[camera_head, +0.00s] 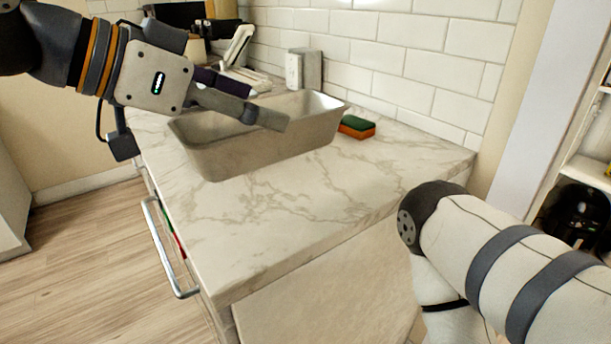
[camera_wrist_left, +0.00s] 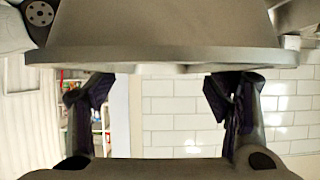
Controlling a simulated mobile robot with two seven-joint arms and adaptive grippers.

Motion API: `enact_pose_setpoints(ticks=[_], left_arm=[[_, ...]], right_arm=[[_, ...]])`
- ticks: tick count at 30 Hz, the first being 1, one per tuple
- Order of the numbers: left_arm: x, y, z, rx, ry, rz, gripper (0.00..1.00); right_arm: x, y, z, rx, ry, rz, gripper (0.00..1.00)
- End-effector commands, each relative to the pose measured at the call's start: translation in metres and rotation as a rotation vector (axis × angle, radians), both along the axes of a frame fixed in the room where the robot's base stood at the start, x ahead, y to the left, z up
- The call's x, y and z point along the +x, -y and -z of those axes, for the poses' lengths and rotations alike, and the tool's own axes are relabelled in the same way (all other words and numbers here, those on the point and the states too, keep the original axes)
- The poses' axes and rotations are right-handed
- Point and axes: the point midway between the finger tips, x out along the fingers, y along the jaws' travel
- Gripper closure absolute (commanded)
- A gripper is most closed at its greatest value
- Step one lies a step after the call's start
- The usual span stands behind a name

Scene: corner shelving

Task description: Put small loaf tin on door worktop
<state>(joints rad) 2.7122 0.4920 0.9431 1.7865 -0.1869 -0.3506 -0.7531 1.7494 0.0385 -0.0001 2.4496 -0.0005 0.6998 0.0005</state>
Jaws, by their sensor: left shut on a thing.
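The small loaf tin (camera_head: 262,153) is a grey metal tin with sloping sides, upright over the marble door worktop (camera_head: 290,225). I cannot tell whether its base touches the surface. My left gripper (camera_head: 262,116) reaches in from the left and is shut on the tin's near-side rim. In the left wrist view the tin (camera_wrist_left: 165,22) fills the top, with its rim running across above the gripper fingers (camera_wrist_left: 160,95). My right arm shows at the lower right of the head view, but its gripper is out of view.
A green and orange sponge (camera_head: 357,127) lies right of the tin by the tiled wall (camera_head: 420,60). A pale boxy object (camera_head: 303,69) and a white stand (camera_head: 238,50) are behind it. The front of the worktop is clear. A metal handle (camera_head: 168,248) sticks out at its left side.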

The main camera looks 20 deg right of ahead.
Motion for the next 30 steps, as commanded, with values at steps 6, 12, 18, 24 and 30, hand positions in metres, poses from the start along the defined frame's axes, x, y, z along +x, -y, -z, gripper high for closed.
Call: enact_pose_setpoints(ticks=[6,12,18,24,30], left_arm=[[0.037,0.052,0.047,0.000,-0.013,0.001,0.64],[0.051,0.070,0.071,-0.002,-0.005,-0.001,0.64],[0.056,0.078,0.097,-0.001,-0.008,-0.001,0.64],[0.056,0.078,0.111,-0.001,0.000,-0.001,0.64],[0.056,0.077,0.114,-0.001,-0.002,-0.001,0.64]], right_arm=[[-0.010,0.000,0.010,-0.001,-0.034,0.000,0.60],[-0.013,0.000,0.013,0.000,-0.043,0.000,0.60],[-0.015,0.000,0.015,-0.001,-0.049,-0.001,0.60],[-0.015,0.000,0.015,-0.001,-0.050,-0.002,0.60],[-0.016,0.000,0.016,-0.001,-0.053,-0.002,0.60]])
